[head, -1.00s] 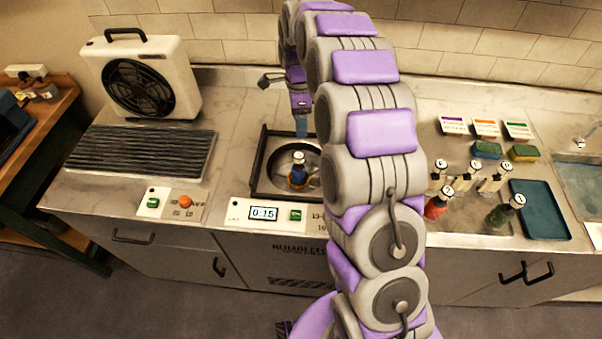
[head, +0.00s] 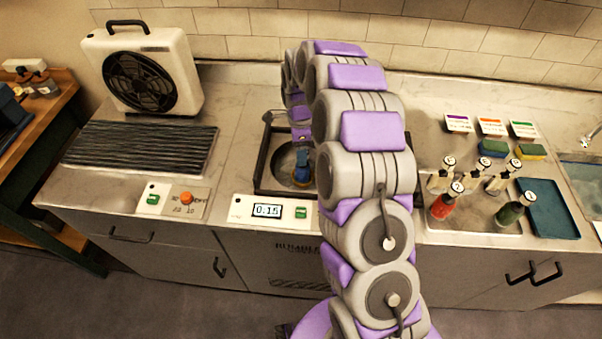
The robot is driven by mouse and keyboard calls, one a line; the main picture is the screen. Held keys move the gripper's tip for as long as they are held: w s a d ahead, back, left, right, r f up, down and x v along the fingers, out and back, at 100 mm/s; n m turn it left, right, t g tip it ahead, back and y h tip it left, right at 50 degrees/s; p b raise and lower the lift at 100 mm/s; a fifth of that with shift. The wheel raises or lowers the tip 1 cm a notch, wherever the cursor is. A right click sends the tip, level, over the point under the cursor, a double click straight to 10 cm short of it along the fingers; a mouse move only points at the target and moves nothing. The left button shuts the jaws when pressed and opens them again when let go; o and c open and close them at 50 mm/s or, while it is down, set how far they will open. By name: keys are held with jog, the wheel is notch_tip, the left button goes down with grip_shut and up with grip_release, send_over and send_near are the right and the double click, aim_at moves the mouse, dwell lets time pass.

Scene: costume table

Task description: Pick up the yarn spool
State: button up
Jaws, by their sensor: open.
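A small item with blue and orange at its base (head: 302,182) stands in the round basin (head: 275,165) left of my arm. It looks like the yarn spool, but it is small and partly covered. My gripper (head: 303,158) points down with its blue fingertips at the item's upper part. The jaws are open. Whether the fingers are on both sides of the item or only in front of it, I cannot tell. My arm hides the right part of the basin.
A box fan (head: 142,78) and a dark ribbed rack (head: 140,148) are on the left. A timer panel (head: 267,211) lies in front of the basin.

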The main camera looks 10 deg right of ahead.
jog(key=f, duration=0.1)
jog(key=f+b, duration=0.1)
jog(key=f, duration=0.2)
jog(key=shift+d, duration=0.25)
jog(key=shift+d+f, duration=0.35)
jog(key=shift+f, duration=0.05)
jog(key=shift+a+r, duration=0.1)
jog(key=shift+a, duration=0.35)
jog(key=c, duration=0.6)
jog(key=shift+d, duration=0.3)
jog(key=c, duration=0.5)
grip_shut()
jog(key=shift+a, duration=0.1)
